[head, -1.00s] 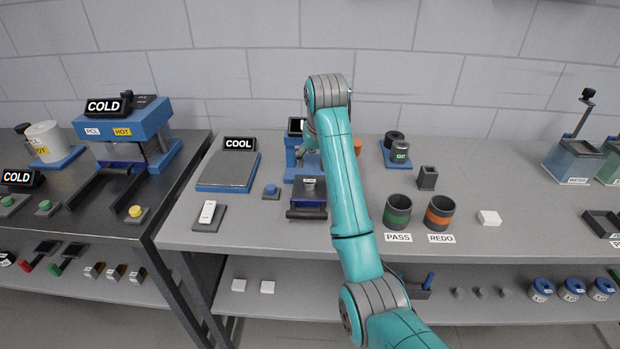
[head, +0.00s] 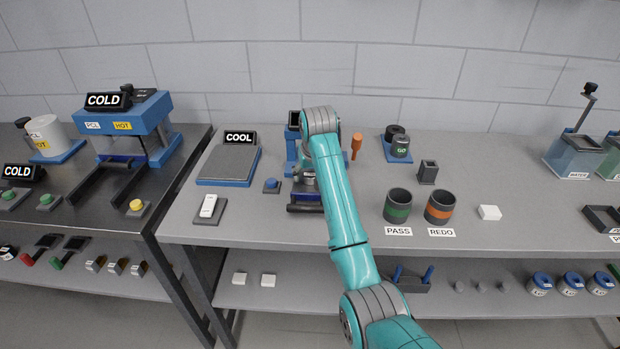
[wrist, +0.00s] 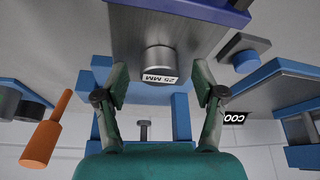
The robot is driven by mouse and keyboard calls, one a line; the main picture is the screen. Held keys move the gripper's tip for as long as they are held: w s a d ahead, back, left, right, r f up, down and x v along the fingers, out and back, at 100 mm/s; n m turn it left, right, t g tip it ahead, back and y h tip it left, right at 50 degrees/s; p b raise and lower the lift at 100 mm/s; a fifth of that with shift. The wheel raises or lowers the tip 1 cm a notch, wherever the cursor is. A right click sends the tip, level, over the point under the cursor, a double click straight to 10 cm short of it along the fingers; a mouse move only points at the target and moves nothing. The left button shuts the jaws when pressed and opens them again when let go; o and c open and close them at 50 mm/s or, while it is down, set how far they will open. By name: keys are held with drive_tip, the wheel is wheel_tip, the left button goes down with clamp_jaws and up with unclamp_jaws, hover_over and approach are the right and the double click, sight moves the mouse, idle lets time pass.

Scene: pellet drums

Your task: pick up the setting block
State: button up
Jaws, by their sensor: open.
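The setting block (wrist: 158,59), a short grey metal cylinder with a white "25 MM" label, shows in the wrist view against a grey metal surface (wrist: 190,28). My gripper (wrist: 160,76) is open, with one finger on each side of the block's near end. A gap shows between each finger and the block, and nothing is held. In the head view my arm covers most of this spot, and I cannot make out the block clearly there.
A blue stand (head: 292,152) is close around my gripper. An orange-handled tool (head: 356,146) stands to the right, and a blue button (head: 271,185) to the left. The PASS cup (head: 398,205) and REDO cup (head: 440,207) stand right of my arm.

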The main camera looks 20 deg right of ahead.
clamp_jaws()
